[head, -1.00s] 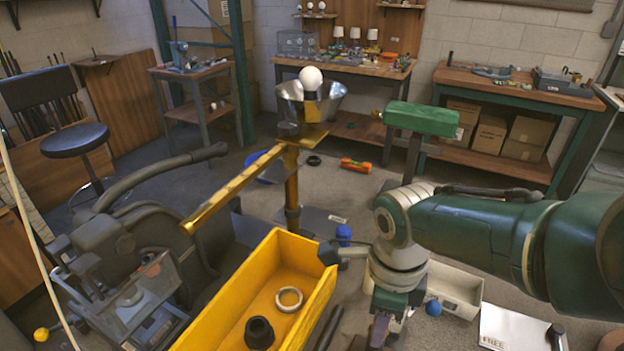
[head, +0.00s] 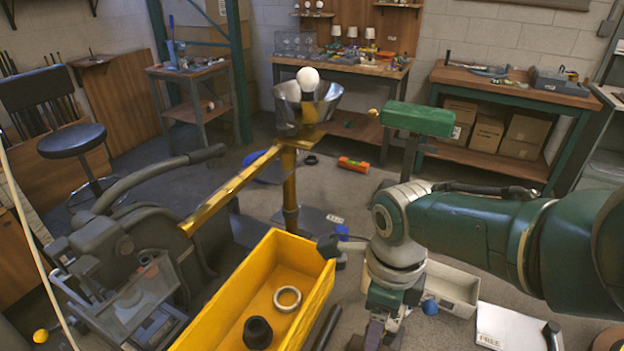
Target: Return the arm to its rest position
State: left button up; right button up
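My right arm (head: 480,232) comes in from the right and bends down at its elbow and wrist. Its gripper (head: 372,340) points down at the bottom edge, just right of the yellow bin; its fingertips are cut off, so its opening is unclear. My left arm and gripper are not in view. The lamp stands in the middle: a brass post and arm (head: 235,187), a metal shade (head: 329,103) and a white bulb (head: 308,78) upright in the shade. My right gripper is apart from and below the lamp head.
A yellow bin (head: 215,318) holds a pale ring (head: 287,299) and a black cup-like part (head: 257,333). A grey machine (head: 115,262) stands left of it. A green-topped stand (head: 418,119) and a white box (head: 455,287) are near my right arm. Workbenches line the back wall.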

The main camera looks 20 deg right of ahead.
notch_tip(320, 180, up, 8)
jog(key=p, duration=0.6)
jog(key=shift+r, duration=0.7)
jog(key=s+a+r+n+t, duration=0.2)
jog(key=s+r+n, duration=0.55)
jog(key=n, duration=0.75)
jog(key=s+a+r+n+t, duration=0.1)
jog(key=s+r+n+t, duration=0.1)
jog(key=s+r+n, duration=0.9)
notch_tip(320, 180, up, 13)
jog(key=w+n+p, duration=0.2)
jog(key=n+p, duration=0.1)
jog(key=p, duration=1.5)
jog(key=shift+w, duration=0.2)
jog(key=shift+a+f, duration=0.1)
jog(key=shift+f, duration=0.05)
